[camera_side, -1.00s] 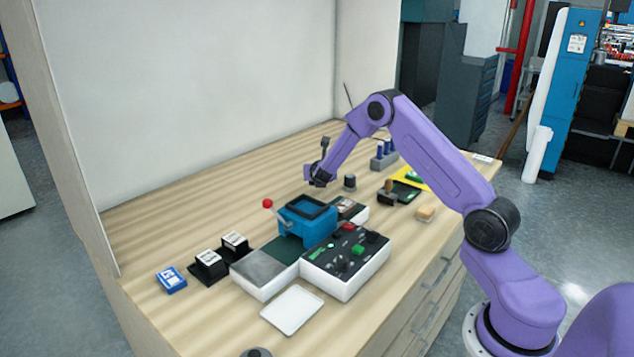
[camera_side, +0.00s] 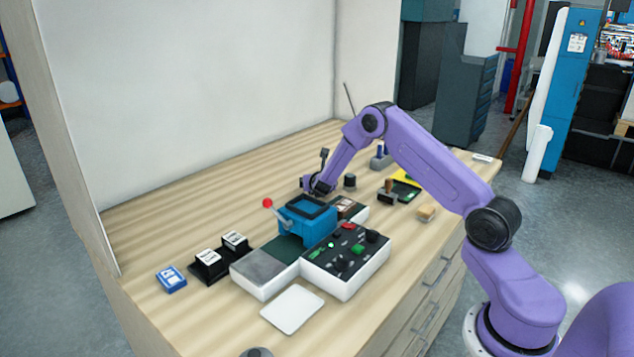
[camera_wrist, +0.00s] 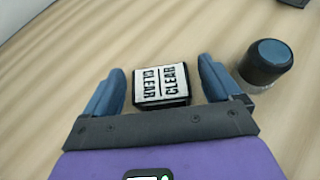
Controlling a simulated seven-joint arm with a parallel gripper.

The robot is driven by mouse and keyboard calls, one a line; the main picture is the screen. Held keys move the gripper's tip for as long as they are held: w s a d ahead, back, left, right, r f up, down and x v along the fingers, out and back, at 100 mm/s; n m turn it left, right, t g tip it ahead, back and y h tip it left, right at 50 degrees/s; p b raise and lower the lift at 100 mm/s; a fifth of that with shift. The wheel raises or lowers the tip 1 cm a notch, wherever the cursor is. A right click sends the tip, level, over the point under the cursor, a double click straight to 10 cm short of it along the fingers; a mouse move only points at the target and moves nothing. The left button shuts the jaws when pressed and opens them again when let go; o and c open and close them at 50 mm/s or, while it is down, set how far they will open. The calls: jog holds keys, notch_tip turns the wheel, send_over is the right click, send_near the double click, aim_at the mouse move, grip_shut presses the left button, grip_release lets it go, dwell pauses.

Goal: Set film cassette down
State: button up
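A film cassette (camera_wrist: 162,84), black with a white top printed "CLEAR", lies between the fingers of my gripper (camera_wrist: 162,88) in the wrist view. The fingers are open, with a narrow gap visible on each side of the cassette. The cassette seems to be on or very near the wooden tabletop; its underside is hidden. In the side view my gripper (camera_side: 318,187) is low over the table, just behind the blue press (camera_side: 307,222). I cannot make out the cassette there.
A dark cylinder with a blue top (camera_wrist: 266,62) stands close to my right finger. Two white-labelled black cassettes (camera_side: 208,258) sit in a holder at the left. The red-knobbed lever (camera_side: 267,203) rises beside the press. A control panel (camera_side: 346,258) and white tray (camera_side: 293,309) are in front.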

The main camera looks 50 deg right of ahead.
jog(key=shift+r, duration=0.15)
jog(key=v, duration=0.6)
jog(key=shift+s+a+r, duration=0.1)
jog(key=shift+s+a, duration=0.15)
jog(key=shift+a, duration=0.05)
jog(key=shift+o, duration=0.7)
jog(key=shift+s+a+r, duration=0.2)
jog(key=shift+s, duration=0.05)
